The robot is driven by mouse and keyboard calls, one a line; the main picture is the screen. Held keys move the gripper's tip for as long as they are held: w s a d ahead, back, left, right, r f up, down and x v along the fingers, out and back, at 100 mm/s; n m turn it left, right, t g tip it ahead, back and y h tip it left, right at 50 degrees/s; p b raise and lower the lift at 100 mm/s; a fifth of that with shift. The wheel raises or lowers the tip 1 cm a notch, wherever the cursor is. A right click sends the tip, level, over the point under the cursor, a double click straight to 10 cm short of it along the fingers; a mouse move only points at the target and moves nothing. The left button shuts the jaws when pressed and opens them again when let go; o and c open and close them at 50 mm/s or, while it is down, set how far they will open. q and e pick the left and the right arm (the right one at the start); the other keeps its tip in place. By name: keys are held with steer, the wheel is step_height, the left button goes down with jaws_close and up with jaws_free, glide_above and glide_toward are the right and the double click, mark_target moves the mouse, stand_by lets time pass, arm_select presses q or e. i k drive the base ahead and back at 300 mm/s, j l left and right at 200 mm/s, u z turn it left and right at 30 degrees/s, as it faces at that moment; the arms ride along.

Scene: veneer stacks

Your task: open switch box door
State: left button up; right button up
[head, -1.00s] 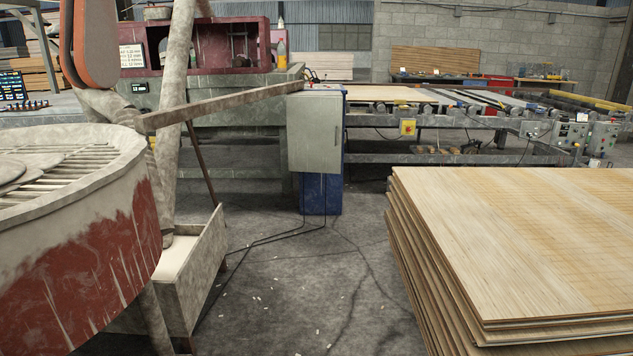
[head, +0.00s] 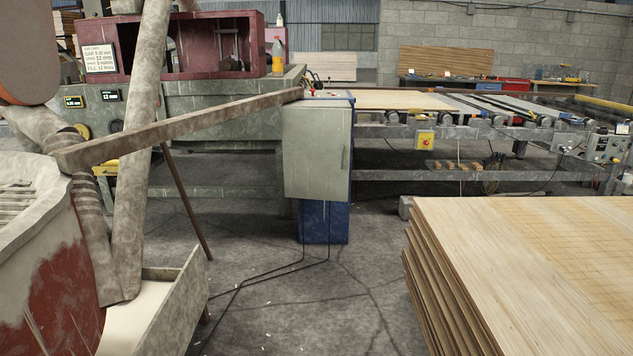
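The switch box (head: 318,150) stands in the middle of the head view, with a pale grey-green front door and a blue side. Its door is shut, with a thin dark handle (head: 345,156) near the right edge. Below the box is a blue base (head: 324,222) on the floor, and dark cables run down from the box. Neither of my grippers is in view.
A red-stained round vat (head: 55,285) and a pale trough (head: 165,310) take up the left. A veneer stack (head: 520,245) fills the lower right. A roller conveyor (head: 450,135) lies behind the box at right. Between them the concrete floor (head: 310,310) is open.

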mark_target(316, 141)
steer(key=i+j, duration=0.1)
steer(key=i, duration=1.3)
steer(key=i+u, duration=0.15)
steer(key=i, duration=0.6)
steer(key=i+u, duration=0.15)
steer(key=i, duration=0.55)
steer(key=i+l+u, duration=0.15)
steer(key=i, duration=0.55)
